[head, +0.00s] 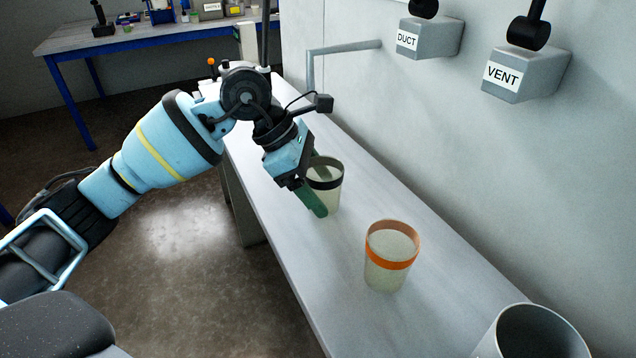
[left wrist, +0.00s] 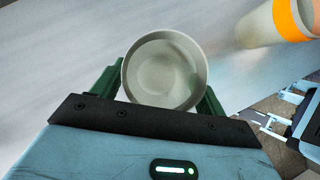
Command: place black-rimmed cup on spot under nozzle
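The black-rimmed cup (head: 325,186) stands upright on the long pale bench, a pale cup with a dark band near its top. My left gripper (head: 318,185) reaches down to it from the left, one green finger on its near side and one behind it. In the left wrist view I look down into the cup (left wrist: 165,72), which sits between the two green fingers (left wrist: 163,85). Whether the fingers press on it is not clear. My right gripper is not in view.
An orange-rimmed cup (head: 388,262) stands close by on the bench (head: 440,300), nearer the camera; a grey container (head: 535,338) is at the bottom right. Wall boxes labelled DUCT (head: 428,38) and VENT (head: 525,72) hang above. A blue-legged table (head: 150,34) stands far back left.

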